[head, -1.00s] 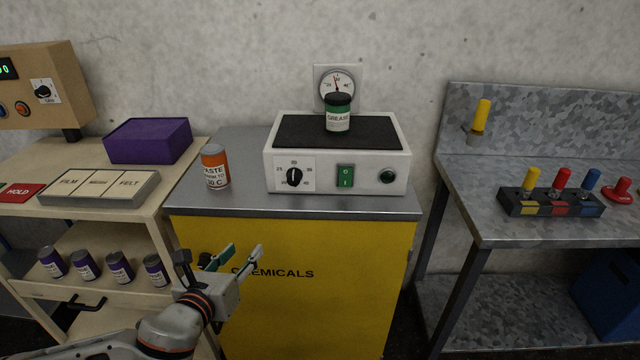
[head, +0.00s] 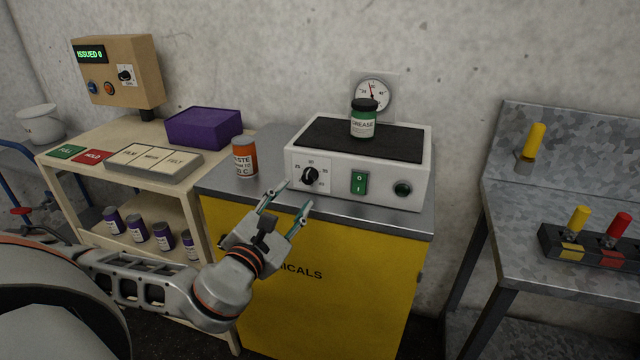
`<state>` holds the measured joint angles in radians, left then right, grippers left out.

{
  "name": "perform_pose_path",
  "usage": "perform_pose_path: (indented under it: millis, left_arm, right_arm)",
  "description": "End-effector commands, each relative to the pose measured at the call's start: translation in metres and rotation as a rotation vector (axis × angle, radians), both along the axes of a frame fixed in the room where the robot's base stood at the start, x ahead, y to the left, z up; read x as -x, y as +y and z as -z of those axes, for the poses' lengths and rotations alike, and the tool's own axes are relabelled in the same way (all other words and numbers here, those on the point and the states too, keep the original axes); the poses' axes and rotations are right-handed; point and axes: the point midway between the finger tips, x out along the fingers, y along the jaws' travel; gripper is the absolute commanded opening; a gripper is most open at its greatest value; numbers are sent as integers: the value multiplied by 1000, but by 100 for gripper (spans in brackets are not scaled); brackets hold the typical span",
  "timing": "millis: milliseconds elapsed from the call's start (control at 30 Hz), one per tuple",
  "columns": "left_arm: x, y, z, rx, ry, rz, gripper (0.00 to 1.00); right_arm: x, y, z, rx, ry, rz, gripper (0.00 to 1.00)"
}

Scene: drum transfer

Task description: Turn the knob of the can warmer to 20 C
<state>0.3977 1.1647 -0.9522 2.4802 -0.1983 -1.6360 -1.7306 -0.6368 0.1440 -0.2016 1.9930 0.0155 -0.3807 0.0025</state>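The can warmer (head: 405,158) is a white box with a dark top plate, standing on the yellow chemicals cabinet (head: 330,290). Its black knob (head: 310,175) is on the left of the front face, inside a white dial with small numbers. The knob's exact setting is too small to read surely. A green rocker switch (head: 359,182) and a round dark green lamp (head: 402,189) are to its right. My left gripper (head: 290,199) is open and empty, in front of and below the knob, apart from it. My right gripper is not in view.
A grease can (head: 363,119) stands on the warmer's top, before a wall gauge (head: 373,92). An orange paste can (head: 244,157) stands left of the warmer on the cabinet top (head: 272,141). A wooden cart (head: 62,163) is left; a metal bench (head: 520,207) is right.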

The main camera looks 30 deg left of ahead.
Motion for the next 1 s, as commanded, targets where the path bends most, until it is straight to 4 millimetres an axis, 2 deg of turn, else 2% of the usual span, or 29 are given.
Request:
perform_pose_path:
  millis: [167,400,533,700,933,967,1000]
  left_arm:
    - [-15,4,-1,-6,-4,-3,38]
    - [-52,11,0,-4,-3,-3,38]
    - [-67,13,0,-2,-2,-1,38]
    - [-75,15,0,-3,-1,0,38]
    - [-76,15,0,-3,0,1,38]
    - [-76,15,0,-3,0,1,36]
    - [-76,15,0,-3,0,1,25]
  right_arm:
    - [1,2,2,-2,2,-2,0]
    - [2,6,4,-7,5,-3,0]
    - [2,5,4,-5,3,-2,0]
    - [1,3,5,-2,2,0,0]
    - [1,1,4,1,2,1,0]
    - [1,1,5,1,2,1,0]
    - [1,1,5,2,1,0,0]
